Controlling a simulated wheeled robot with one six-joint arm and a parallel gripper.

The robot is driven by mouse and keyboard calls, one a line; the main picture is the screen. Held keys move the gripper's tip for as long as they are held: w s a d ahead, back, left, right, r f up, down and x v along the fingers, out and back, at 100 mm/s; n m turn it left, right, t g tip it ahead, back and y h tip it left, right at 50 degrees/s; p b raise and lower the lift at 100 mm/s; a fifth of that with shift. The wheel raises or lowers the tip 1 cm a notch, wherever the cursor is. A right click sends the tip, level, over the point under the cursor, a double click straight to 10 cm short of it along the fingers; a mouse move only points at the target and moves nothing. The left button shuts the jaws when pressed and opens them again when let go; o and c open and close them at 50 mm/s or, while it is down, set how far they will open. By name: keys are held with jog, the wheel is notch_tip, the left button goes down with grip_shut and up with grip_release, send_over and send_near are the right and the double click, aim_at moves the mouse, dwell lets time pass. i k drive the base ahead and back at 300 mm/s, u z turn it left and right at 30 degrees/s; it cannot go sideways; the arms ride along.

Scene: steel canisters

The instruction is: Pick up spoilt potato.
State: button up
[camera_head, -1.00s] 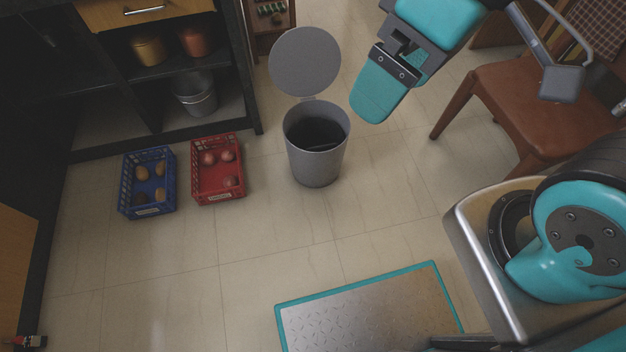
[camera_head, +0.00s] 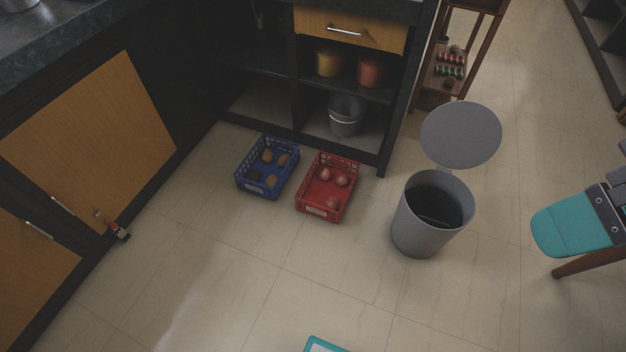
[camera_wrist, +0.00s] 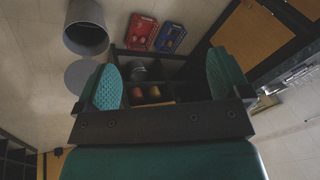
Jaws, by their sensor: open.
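Several brown potatoes lie in the blue crate (camera_head: 241,180) on the floor, which also shows in the wrist view (camera_wrist: 180,33). The potato at the crate's near left (camera_head: 254,175) looks darker than the others; whether it is the spoilt one is hard to tell. My gripper (camera_wrist: 166,82) is open and empty, its two teal fingers wide apart in the wrist view. In the head view one teal finger (camera_head: 575,228) shows at the right edge, well to the right of the crates and beyond the bin. The other finger is not clear there.
A red crate (camera_head: 316,211) with reddish round produce stands right of the blue crate. A grey bin (camera_head: 425,238) with its lid (camera_head: 461,135) raised stands further right. Dark shelves hold a bucket (camera_head: 346,117). A small bottle-like item (camera_head: 119,232) lies by the left cabinet.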

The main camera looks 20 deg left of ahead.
aim_at(253, 175)
jog(key=z, duration=0.75)
jog(key=i, duration=0.5)
jog(key=u, duration=3)
jog(key=i, duration=1.65)
